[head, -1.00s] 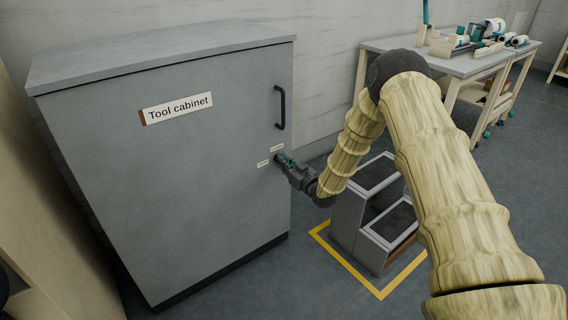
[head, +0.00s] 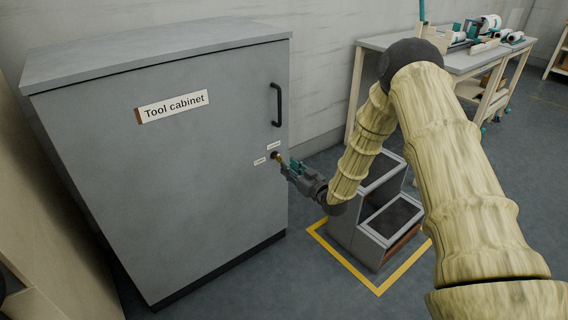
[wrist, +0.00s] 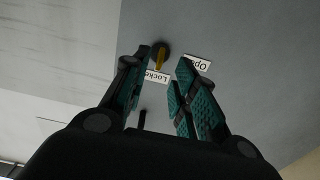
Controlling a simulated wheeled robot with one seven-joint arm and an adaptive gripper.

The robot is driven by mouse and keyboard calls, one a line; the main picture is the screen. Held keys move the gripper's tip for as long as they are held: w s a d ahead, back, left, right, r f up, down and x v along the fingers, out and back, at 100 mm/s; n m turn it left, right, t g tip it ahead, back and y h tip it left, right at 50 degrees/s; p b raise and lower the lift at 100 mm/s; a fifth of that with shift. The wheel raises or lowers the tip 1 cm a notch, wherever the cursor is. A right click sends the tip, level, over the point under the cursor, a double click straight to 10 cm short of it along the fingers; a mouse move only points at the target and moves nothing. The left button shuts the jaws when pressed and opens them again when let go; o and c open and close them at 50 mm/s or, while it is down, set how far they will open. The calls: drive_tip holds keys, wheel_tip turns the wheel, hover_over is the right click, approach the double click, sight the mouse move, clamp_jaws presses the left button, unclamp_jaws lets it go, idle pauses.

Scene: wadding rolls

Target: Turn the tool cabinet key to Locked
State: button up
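The grey tool cabinet (head: 190,190) stands at the left with its door shut. Its brass-coloured key (head: 279,159) sits in the dark round lock below the door handle. In the wrist view the key (wrist: 160,59) lines up with the "Locked" label (wrist: 157,76), partly covering or meeting its edge. The "Open" label (wrist: 196,64) is to the right there, off the key's line. My gripper (head: 288,168) is just in front of and right of the lock. In the wrist view my gripper (wrist: 165,67) has its teal-padded fingers apart, with nothing between them and the key beyond their tips.
The black door handle (head: 277,105) is above the lock. A grey stepped unit (head: 367,242) stands on the floor inside a yellow outline (head: 345,265), below my forearm. A workbench (head: 462,65) with rolls and tools is at the back right. Open floor lies before the cabinet.

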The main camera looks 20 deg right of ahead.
drive_tip(key=shift+v, duration=3)
drive_tip(key=shift+f, duration=0.1)
drive_tip(key=s+a+f+m+g+h, duration=0.1)
drive_tip(key=s+a+f+g+h, duration=0.2)
drive_tip(key=s+f, duration=0.6)
drive_tip(key=s+a+f+m+g, duration=0.2)
drive_tip(key=s+a+f+g, duration=0.2)
drive_tip(key=s+f, duration=0.55)
drive_tip(key=s+a+f+m+g+h, duration=0.1)
drive_tip(key=s+f+g, duration=0.3)
drive_tip(key=s, duration=1)
drive_tip(key=s+a+f+g+h, duration=0.1)
drive_tip(key=s+f+g+h, duration=0.2)
drive_tip(key=s, duration=1.1)
drive_tip(key=s+r+g+p, duration=0.1)
drive_tip(key=s+g, duration=0.2)
drive_tip(key=s, duration=0.3)
wheel_tip(320, 180, up, 25)
drive_tip(key=p, duration=2.5)
drive_tip(key=shift+d+r+y, duration=0.2)
drive_tip(key=shift+d+y, duration=0.05)
drive_tip(key=shift+y, duration=0.15)
drive_tip(key=shift+w, duration=0.1)
